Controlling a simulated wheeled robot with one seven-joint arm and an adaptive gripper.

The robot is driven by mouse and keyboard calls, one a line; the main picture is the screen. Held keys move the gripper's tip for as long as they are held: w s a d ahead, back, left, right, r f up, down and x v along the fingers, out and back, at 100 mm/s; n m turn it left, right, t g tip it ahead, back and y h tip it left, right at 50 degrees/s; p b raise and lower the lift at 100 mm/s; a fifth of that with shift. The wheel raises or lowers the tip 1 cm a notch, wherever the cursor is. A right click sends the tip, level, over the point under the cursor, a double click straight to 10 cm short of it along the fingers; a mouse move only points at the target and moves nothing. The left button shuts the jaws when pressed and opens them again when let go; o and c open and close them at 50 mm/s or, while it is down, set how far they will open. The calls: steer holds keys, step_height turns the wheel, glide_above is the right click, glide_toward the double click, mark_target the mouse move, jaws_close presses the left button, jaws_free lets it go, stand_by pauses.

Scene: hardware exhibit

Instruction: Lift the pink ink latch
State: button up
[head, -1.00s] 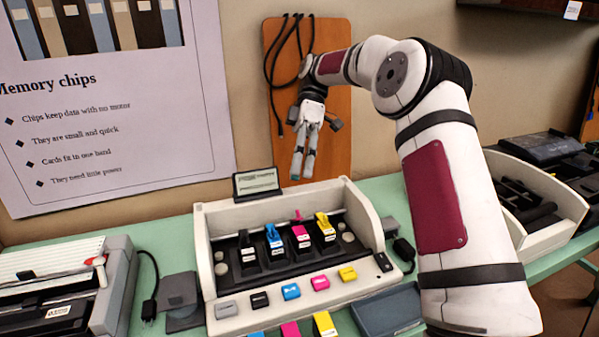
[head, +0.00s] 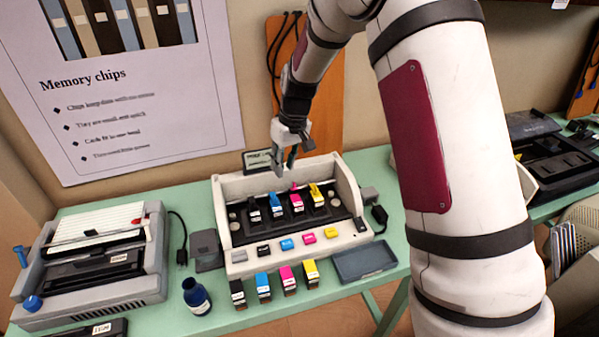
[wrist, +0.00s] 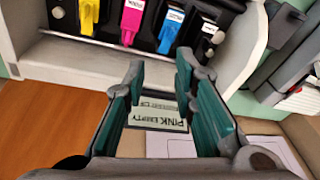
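The printer (head: 222,205) stands open on the green table, with a row of black, blue, pink and yellow ink slots. At the pink slot (head: 297,204), a small pink latch piece (head: 294,187) sticks up at the back. In the wrist view the pink part (wrist: 132,20) lies between yellow and blue ones, beyond my fingertips. My gripper (head: 284,162) is above the rear of the printer, pointing down. In the wrist view its fingers (wrist: 160,72) are apart and empty. A small display (wrist: 158,115) reading "PINK EMPTY" shows between them, upside down.
Several coloured buttons (head: 287,244) line the printer's front. Loose cartridges (head: 287,279), a dark blue bottle (head: 196,296) and a grey-blue tray (head: 364,262) are in front. A binding machine (head: 100,265) stands left. The wooden board and wall are close behind my gripper.

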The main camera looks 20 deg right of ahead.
steer(key=s+d+r+m+t+h+p, duration=0.2)
steer(key=s+d+r+m+t+p, duration=0.1)
steer(key=s+r, duration=0.1)
steer(key=shift+m, duration=0.3)
steer(key=p+x, duration=0.1)
steer(key=x, duration=1.3)
steer(key=shift+a, duration=0.15)
steer(key=shift+r, duration=0.1)
jaws_close()
